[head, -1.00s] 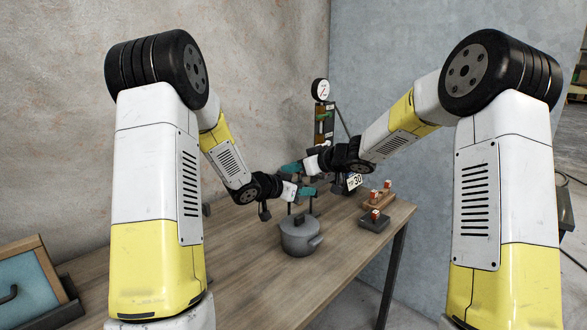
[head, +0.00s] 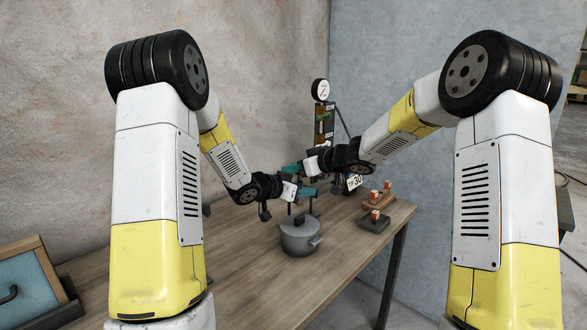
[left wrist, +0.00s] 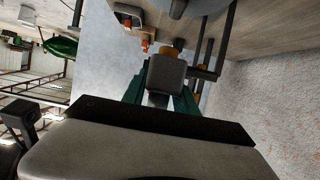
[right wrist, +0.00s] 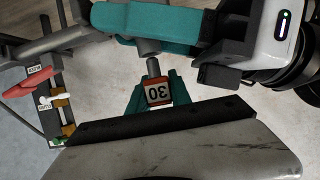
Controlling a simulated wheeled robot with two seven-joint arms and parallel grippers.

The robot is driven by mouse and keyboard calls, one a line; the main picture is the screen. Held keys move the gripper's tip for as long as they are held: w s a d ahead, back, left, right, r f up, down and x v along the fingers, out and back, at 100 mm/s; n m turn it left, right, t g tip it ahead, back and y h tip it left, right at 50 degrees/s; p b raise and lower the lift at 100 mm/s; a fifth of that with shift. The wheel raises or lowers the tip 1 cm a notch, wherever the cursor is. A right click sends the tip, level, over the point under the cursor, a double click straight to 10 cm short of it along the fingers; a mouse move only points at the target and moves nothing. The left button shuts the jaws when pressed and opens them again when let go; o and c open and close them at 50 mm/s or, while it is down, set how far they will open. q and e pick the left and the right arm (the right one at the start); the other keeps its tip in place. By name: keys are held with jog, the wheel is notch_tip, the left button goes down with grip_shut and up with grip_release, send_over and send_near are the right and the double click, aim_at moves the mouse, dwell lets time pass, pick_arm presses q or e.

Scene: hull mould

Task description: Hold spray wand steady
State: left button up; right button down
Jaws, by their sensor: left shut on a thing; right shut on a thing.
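My left gripper (head: 307,191) is the lower one, above and behind the grey pot (head: 299,238). In the left wrist view its teal fingers are shut on a grey block-shaped part of the spray wand (left wrist: 166,75). My right gripper (head: 292,169) is just above it, coming in from the right. The wand is mostly hidden in the head view.
Small red-topped pieces (head: 377,215) stand on blocks at the table's right end. A gauge stand (head: 321,91) rises at the back corner. A blue panel in a wooden frame (head: 32,285) is at the left. The wooden table (head: 240,285) is clear in front.

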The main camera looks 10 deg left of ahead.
jog(key=shift+f, duration=1.2)
jog(key=c, duration=1.1)
grip_release()
jog(key=shift+s, duration=0.1)
jog(key=v, duration=0.8)
pick_arm(q)
jog(key=o, duration=0.7)
jog(key=shift+o, duration=0.2)
jog(key=shift+r, duration=0.1)
